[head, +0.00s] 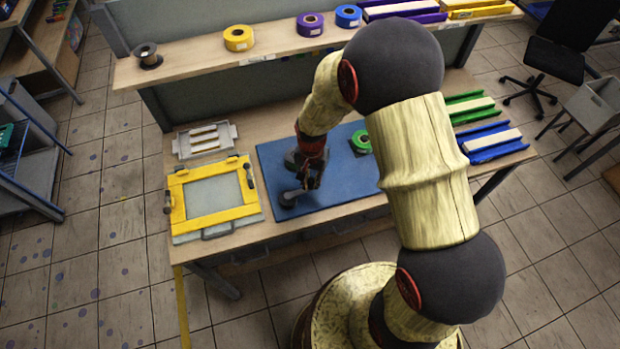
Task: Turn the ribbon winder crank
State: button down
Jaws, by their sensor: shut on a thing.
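The ribbon winder (293,159) is a dark grey device on the blue mat (345,203) at the middle of the workbench. Its crank (291,197) is a dark arm with a rounded end, reaching toward the front left of the mat. My gripper (313,182) points down over the winder and is shut on the crank at its right end. The fingers and my arm hide part of the winder, and the exact grip is too small to see. A green ribbon roll (361,141) lies on the mat to the right of my gripper.
A yellow screen frame (178,221) and a grey tray (206,141) lie left of the mat. Ribbon rolls, yellow (238,38), purple (310,25) and blue (348,16), sit on the raised shelf behind. Green and blue racks (496,143) stand at right. The mat's front is clear.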

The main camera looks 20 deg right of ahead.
jog(key=shift+s, duration=0.25)
jog(key=c, duration=1.7)
grip_release()
jog(key=shift+w, duration=0.1)
notch_tip(320, 180, up, 12)
